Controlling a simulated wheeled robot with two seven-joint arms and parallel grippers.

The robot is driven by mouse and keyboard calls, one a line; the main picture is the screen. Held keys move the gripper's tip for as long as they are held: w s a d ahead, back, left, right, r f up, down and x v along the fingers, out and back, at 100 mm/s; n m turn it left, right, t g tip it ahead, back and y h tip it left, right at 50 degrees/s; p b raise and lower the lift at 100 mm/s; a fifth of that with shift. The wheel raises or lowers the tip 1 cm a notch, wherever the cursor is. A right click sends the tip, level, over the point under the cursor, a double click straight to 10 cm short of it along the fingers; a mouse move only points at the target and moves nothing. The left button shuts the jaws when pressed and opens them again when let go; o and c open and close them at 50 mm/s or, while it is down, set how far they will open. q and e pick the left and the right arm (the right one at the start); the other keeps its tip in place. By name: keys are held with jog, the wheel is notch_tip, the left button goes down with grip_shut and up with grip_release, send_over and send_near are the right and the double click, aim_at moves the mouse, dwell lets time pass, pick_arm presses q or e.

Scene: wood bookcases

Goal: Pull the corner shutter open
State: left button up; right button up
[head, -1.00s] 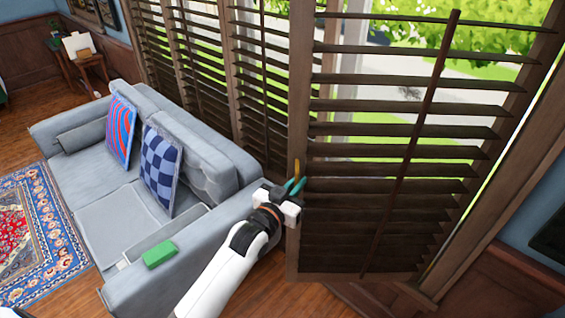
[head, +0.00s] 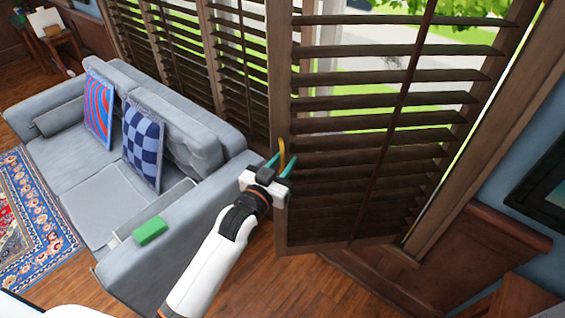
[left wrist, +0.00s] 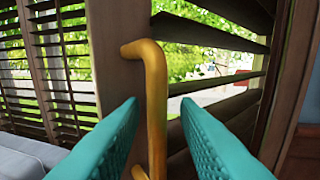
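The corner shutter (head: 345,160) is a dark brown louvred panel at the right of the head view. It stands at an angle to the row of shutters on its left. A gold bar handle (head: 282,148) is on its left stile. My left gripper (head: 281,163) is at this handle, with teal fingers apart. In the left wrist view the gold handle (left wrist: 155,100) stands upright between the open left gripper (left wrist: 159,103), with gaps at both sides. My right gripper is not in view.
A grey sofa (head: 95,190) with cushions stands left of my left arm, close to it. A green block (head: 150,231) lies on its armrest. Wood floor (head: 270,285) is bare below the shutter. Brown wall panelling (head: 440,250) and a dark frame (head: 545,195) are at the right.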

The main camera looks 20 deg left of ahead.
pick_arm(q)
jog(key=shift+s+a+f, duration=0.1)
jog(key=shift+s, duration=0.1)
jog(key=b+v, duration=0.3)
jog(key=v, duration=0.8)
jog(key=shift+s, duration=0.35)
